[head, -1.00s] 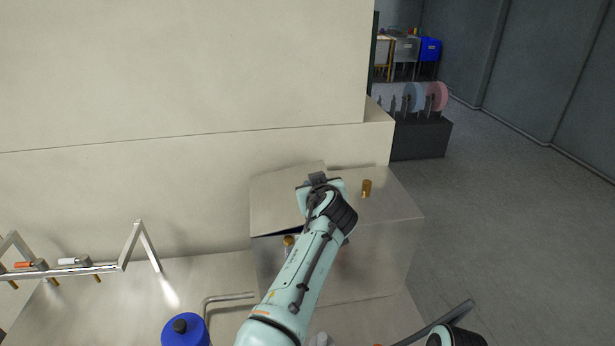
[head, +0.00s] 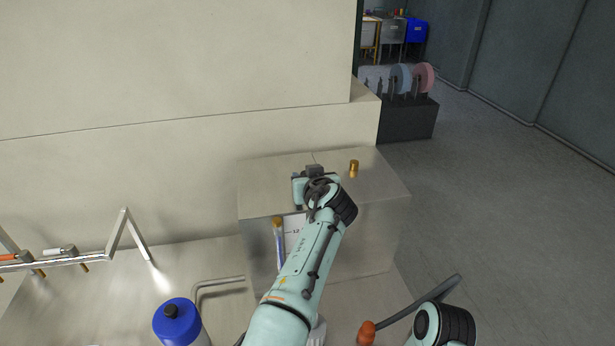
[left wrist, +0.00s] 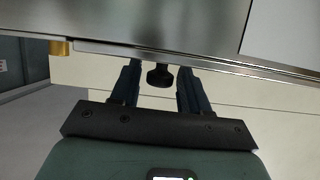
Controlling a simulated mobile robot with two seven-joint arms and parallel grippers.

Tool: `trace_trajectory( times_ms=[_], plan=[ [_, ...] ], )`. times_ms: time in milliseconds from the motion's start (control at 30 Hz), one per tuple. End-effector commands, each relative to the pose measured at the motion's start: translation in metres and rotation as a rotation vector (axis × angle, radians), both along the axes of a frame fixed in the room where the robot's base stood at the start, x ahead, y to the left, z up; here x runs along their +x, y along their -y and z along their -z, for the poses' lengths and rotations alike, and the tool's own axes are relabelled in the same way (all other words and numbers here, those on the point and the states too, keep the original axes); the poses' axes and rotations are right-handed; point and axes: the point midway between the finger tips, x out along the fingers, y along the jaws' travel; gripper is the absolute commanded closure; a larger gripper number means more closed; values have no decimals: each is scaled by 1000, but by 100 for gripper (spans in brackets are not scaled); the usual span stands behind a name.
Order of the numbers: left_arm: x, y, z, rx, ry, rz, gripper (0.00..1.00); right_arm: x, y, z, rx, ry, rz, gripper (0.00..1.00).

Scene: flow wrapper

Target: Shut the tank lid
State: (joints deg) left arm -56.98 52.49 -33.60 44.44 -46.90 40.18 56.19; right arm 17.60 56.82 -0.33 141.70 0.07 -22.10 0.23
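The tank (head: 370,235) is a grey metal box in the middle of the head view. Its lid (head: 262,175) lies flat on the left part of the top and looks level with it. My left gripper (head: 312,180) is over the lid, partly hidden by my own arm. In the left wrist view my left gripper (left wrist: 160,72) has its fingers apart, with a dark knob (left wrist: 160,78) between them; I see no clear contact. The lid's edge (left wrist: 200,62) runs across that view, which appears upside down. My right gripper is not in view.
A brass cap (head: 354,168) stands on the tank top, right of my gripper. A blue-topped container (head: 176,322) and a bent pipe (head: 215,284) are at lower left. A rail (head: 60,262) is farther left.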

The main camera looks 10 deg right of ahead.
Motion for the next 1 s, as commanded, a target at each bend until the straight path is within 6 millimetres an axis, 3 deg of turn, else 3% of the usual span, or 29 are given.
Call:
trace_trajectory(
  times_ms=[300, 433, 700, 1000],
  plan=[
    [-1, 0, -2, -3, 3, 0, 44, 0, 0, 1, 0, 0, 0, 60],
    [-10, 1, -6, -6, 5, 2, 44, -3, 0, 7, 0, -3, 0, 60],
    [-62, 2, -24, -6, 3, 5, 44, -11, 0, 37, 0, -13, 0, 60],
    [-112, 1, -47, -4, 2, 2, 44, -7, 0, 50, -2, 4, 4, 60]
  ],
)
